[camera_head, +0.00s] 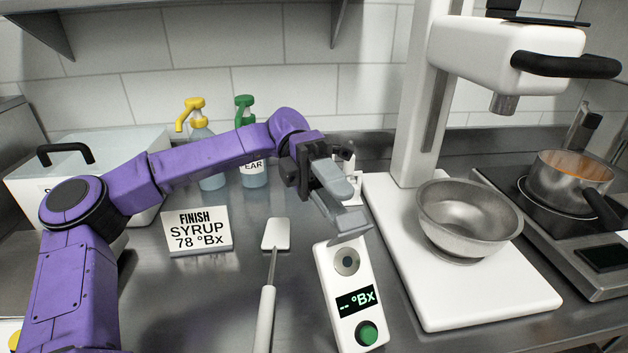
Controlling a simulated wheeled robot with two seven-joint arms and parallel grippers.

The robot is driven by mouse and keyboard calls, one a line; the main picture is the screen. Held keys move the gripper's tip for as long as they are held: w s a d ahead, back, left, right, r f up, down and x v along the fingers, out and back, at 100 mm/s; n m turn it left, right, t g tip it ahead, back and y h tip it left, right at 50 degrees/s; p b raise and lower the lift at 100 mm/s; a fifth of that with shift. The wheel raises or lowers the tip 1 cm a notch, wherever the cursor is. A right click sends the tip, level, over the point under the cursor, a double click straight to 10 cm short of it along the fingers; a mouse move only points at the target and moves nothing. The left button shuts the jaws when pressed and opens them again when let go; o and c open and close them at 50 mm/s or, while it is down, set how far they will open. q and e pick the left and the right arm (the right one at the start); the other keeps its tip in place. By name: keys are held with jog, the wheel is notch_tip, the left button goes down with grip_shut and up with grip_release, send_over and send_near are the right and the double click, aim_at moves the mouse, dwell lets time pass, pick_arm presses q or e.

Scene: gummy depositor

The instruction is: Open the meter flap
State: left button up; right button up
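The meter (331,286) is a white handheld device lying on the steel counter. It has a round grey sensor well, a dark display reading "-- °Bx" and a green button. The well is in plain view. A grey plate, which looks like the flap (352,237), stands tilted up at the meter's far end, partly hidden by my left gripper. My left gripper (347,204) is right above that end, its grey fingers close to or touching the plate. I cannot tell contact or how far apart the fingers are. My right gripper is not in view.
A white spatula (268,300) lies left of the meter. A "FINISH SYRUP 78 °Bx" card (197,240) stands further left. A white depositor stand (480,300) with a metal bowl (468,215) is at right, beside a pot (568,182) on a hob. Two pump bottles stand behind my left arm.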

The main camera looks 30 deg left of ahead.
pick_arm(q)
jog(key=w+a+f, duration=0.2)
jog(key=w+a, duration=0.3)
jog(key=a, duration=0.2)
jog(key=shift+w, duration=0.15)
dwell(0.4)
jog(key=shift+a+p, duration=0.1)
jog(key=shift+p, duration=0.25)
jog(key=shift+w, duration=0.1)
